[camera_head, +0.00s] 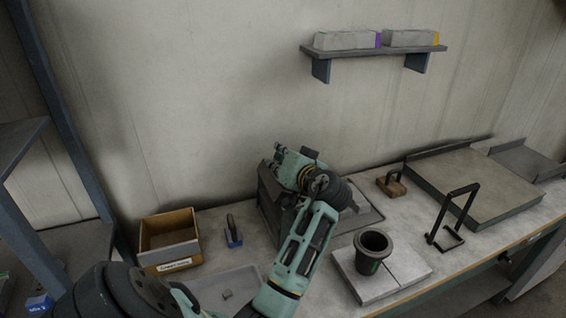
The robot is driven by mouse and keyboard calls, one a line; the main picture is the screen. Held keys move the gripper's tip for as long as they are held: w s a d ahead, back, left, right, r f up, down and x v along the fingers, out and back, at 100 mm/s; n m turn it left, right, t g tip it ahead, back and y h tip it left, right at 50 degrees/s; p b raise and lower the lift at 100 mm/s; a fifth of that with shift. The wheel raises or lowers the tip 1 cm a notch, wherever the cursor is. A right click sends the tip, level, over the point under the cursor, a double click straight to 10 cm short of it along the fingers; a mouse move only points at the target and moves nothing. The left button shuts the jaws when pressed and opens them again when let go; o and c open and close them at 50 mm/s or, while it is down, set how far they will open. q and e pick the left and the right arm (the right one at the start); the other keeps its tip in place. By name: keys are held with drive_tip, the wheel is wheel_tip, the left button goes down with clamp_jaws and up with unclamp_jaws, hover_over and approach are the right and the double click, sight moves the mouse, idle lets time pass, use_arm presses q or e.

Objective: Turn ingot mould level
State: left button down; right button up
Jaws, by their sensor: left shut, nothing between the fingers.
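My left arm reaches up from the bottom, and my left gripper (281,153) is over the back of the bench near the wall. It is shut with nothing seen in it. A dark grey box-like body (268,196) stands just below and left of the gripper, partly hidden by my arm. It may be the ingot mould, but I cannot tell for sure, nor can I judge its tilt. A shallow tray (368,205) shows to the right, also partly covered by my arm. My right gripper is not in view.
A dark crucible (373,247) stands on pale slabs (405,268). Right are a black frame (457,212), a wooden-based block (391,187) and a large plate (470,180). Left are a cardboard box (168,240), a small blue-based tool (233,232) and a grey tray (215,290). A wall shelf (375,52) holds bars.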

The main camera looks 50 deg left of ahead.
sight(269, 171)
use_arm(q)
drive_tip(key=shift+s+a+f+n+t+b, duration=0.1)
drive_tip(key=shift+s+f+n+t+b, duration=0.35)
drive_tip(key=shift+s+n+b, duration=0.65)
drive_tip(key=shift+s+a+f+n+h+b, duration=0.25)
drive_tip(key=shift+a+f+n+h+b, duration=0.15)
drive_tip(key=shift+b, duration=0.4)
drive_tip(key=shift+s+a+f+n+t+b, duration=0.25)
drive_tip(key=shift+s+n+t+b, duration=0.35)
drive_tip(key=shift+n+b, duration=0.35)
